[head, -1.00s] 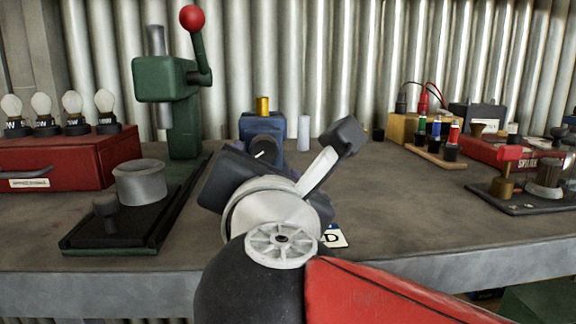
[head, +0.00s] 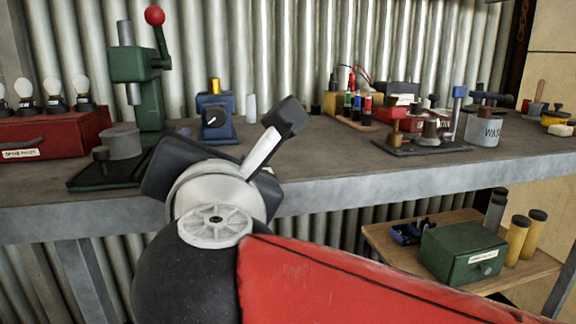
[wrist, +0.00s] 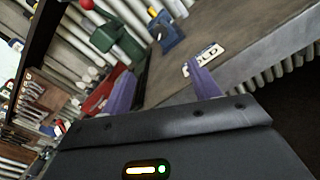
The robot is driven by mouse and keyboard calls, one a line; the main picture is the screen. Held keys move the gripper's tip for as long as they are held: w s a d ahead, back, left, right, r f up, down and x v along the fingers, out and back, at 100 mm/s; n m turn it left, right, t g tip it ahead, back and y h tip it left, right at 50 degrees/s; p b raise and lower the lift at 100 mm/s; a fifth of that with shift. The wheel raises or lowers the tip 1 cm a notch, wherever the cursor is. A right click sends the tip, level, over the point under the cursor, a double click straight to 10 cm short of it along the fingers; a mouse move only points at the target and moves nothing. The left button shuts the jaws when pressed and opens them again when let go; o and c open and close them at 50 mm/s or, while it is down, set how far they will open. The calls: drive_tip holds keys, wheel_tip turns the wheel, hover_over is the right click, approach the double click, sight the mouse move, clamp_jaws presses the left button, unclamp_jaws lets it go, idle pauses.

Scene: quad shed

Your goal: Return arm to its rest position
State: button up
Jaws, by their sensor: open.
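My gripper (wrist: 163,90) shows in the wrist view with its two purple fingers apart and nothing between them. Beyond the fingers lie the bench top and a white plate lettered "OLD" (wrist: 203,56), whose full word I cannot read. In the head view my red and black arm fills the lower middle, in front of the bench edge.
A lower shelf (head: 390,248) holds a green box (head: 462,252). The bench middle is mostly clear.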

drive_tip(key=w+d+f+m+g+h+p, duration=0.15)
drive_tip(key=d+f+m+g+h, duration=0.5)
drive_tip(key=d+f+m, duration=1.05)
drive_tip(key=s+d+f+m+g+y, duration=0.1)
drive_tip(key=s+d+f+m+g, duration=0.1)
drive_tip(key=f+m, duration=0.4)
drive_tip(key=s+d+f+m+g+y, duration=0.1)
drive_tip(key=s+d+f+m+g, duration=0.2)
drive_tip(key=m, duration=0.6)
wheel_tip(320, 180, down, 3)
drive_tip(key=s+d, duration=0.1)
drive_tip(key=s, duration=0.1)
drive_tip(key=shift+s+d+f+m+p, duration=0.2)
drive_tip(key=shift+s+d+m+p, duration=0.1)
drive_tip(key=shift+d+m+p, duration=0.1)
